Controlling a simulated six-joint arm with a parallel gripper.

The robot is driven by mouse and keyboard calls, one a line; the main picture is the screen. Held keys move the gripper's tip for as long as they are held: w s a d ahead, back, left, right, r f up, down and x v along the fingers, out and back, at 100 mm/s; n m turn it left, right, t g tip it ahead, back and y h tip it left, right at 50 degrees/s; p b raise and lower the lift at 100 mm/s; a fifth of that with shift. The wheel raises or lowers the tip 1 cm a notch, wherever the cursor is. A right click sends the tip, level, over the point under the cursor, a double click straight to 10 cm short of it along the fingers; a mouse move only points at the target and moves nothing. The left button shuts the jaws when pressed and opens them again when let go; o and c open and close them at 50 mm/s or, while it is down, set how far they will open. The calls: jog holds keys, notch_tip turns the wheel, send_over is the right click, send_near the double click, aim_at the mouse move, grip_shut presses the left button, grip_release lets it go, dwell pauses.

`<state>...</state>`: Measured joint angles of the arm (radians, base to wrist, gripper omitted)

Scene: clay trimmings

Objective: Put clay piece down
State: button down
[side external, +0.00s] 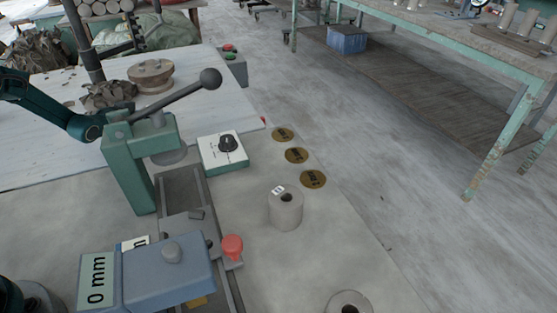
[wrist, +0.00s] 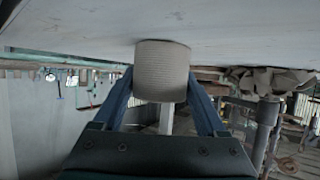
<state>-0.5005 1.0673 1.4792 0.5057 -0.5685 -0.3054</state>
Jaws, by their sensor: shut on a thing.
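My gripper (wrist: 161,86) is shut on a clay piece (wrist: 162,62), a pale grey-brown cylinder held between two blue fingers in the wrist view. Its far end meets or nearly meets the pale flat surface (wrist: 80,28) along the top of that view; I cannot tell whether they touch. In the side view my gripper and the held piece cannot be made out. A grey clay cylinder (side external: 286,213) with a hole and a small white tag stands upright on the grey table. Another holed cylinder (side external: 349,304) is cut off at the bottom edge.
A green lever press (side external: 135,165) stands on the left, beside a box with a black knob (side external: 223,151). A blue-grey device (side external: 165,275) reads "0 mm". Three brass discs (side external: 296,155) lie along the table edge. A trimmings heap (side external: 109,94) lies behind the press.

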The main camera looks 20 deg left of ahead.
jog(key=shift+f, duration=0.1)
grip_release()
jog(key=shift+r, duration=0.2)
jog(key=shift+v, duration=6)
